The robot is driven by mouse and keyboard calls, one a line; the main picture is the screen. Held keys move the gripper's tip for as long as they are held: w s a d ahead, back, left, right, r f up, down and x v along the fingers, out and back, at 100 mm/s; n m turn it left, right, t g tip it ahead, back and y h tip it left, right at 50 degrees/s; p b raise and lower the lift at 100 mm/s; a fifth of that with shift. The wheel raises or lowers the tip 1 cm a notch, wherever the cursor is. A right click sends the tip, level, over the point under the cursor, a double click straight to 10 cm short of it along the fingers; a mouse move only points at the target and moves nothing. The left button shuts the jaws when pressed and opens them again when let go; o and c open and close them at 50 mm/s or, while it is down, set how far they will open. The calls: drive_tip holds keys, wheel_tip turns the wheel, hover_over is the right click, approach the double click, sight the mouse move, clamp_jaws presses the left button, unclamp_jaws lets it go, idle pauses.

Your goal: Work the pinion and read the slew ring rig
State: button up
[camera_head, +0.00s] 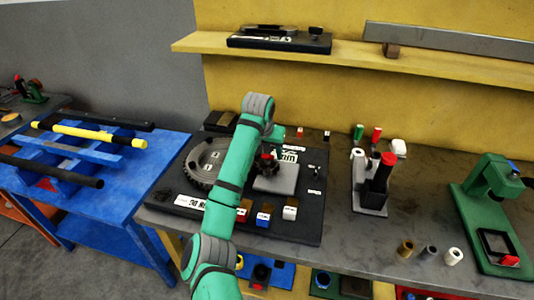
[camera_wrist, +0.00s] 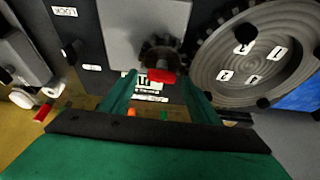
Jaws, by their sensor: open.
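The slew ring (camera_head: 208,160) is a large grey toothed ring lying on the left of a dark base plate (camera_head: 315,207). Numbered white labels lie on its face, which shows at the right of the wrist view (camera_wrist: 225,55). The pinion (camera_head: 266,162), a small dark gear with a red part, stands on a grey block (camera_head: 277,181). In the wrist view the pinion (camera_wrist: 160,52) and its red part (camera_wrist: 162,77) lie just ahead of my gripper (camera_wrist: 158,85). My gripper is open, with its fingers apart. In the head view my arm hides part of the ring.
Red, blue and white blocks (camera_head: 263,218) sit along the plate's front. Right of the plate stand a dark post fixture (camera_head: 375,185), several small cylinders (camera_head: 429,251) and a green press (camera_head: 474,205). A yellow shelf (camera_head: 350,58) runs behind. A blue rack (camera_head: 100,190) stands left.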

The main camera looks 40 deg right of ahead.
drive_tip(key=shift+w+d+f, duration=0.1)
drive_tip(key=shift+w+f, duration=0.1)
drive_tip(key=shift+f, duration=0.15)
drive_tip(key=shift+c, duration=0.7)
drive_tip(key=c, duration=0.9)
drive_tip(key=shift+w+m+g+h, duration=0.15)
drive_tip(key=shift+m+g, duration=0.25)
drive_tip(key=shift+m, duration=0.7)
drive_tip(key=shift+m+g+h, duration=0.25)
drive_tip(key=shift+m+g, duration=0.15)
drive_tip(key=shift+m, duration=0.7)
drive_tip(key=o, duration=1)
drive_tip(key=shift+o, duration=0.2)
drive_tip(key=shift+r, duration=0.1)
